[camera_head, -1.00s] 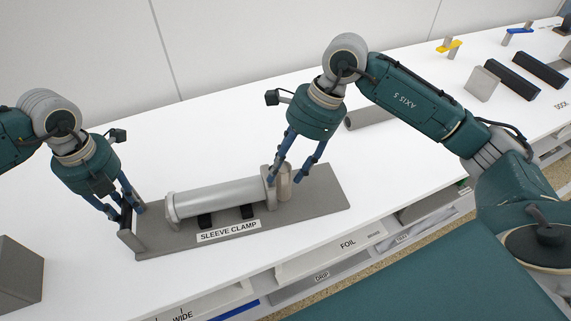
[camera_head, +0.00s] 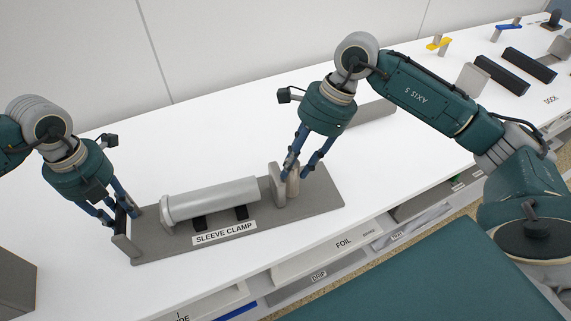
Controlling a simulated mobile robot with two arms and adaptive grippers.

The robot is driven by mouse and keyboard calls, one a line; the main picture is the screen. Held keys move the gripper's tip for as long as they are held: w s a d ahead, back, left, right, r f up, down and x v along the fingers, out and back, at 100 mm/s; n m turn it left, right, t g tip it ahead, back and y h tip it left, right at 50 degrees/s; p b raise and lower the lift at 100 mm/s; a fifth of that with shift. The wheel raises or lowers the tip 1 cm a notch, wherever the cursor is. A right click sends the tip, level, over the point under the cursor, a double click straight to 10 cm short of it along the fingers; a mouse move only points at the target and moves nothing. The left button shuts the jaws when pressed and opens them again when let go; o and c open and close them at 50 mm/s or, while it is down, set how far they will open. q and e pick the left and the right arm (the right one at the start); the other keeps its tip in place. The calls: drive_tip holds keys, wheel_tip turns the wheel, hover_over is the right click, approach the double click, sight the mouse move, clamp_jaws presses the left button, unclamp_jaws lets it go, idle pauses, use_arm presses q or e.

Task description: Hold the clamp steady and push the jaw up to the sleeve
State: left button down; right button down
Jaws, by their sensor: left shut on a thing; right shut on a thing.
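The sleeve clamp has a flat grey base (camera_head: 158,245) with a "SLEEVE CLAMP" label on its front edge. The silvery sleeve (camera_head: 213,195) lies along it on two dark supports, its left end at a fixed grey end piece (camera_head: 167,212). The movable jaw (camera_head: 277,184) stands upright off the sleeve's right end, with a small gap between them. My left gripper (camera_head: 122,218) is shut on the upright plate (camera_head: 124,242) at the base's left end. My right gripper (camera_head: 297,170) is shut on the short round post (camera_head: 293,186) beside the jaw; its fingers partly hide the post.
A grey block (camera_head: 15,282) stands at the left edge. A grey bar (camera_head: 368,116) lies behind my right gripper. Dark blocks (camera_head: 528,66) and yellow (camera_head: 438,42) and blue pieces stand far right. Labelled shelves (camera_head: 343,246) run below the white table's front edge.

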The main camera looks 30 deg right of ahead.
drive_tip(key=shift+w+d+r, duration=0.1)
drive_tip(key=shift+w+r, duration=0.05)
drive_tip(key=c, duration=1.4)
unclamp_jaws()
drive_tip(key=shift+c, duration=0.2)
drive_tip(key=shift+o, duration=0.4)
drive_tip(key=v, duration=1.2)
drive_tip(key=shift+s, duration=0.25)
drive_tip(key=shift+d, duration=0.1)
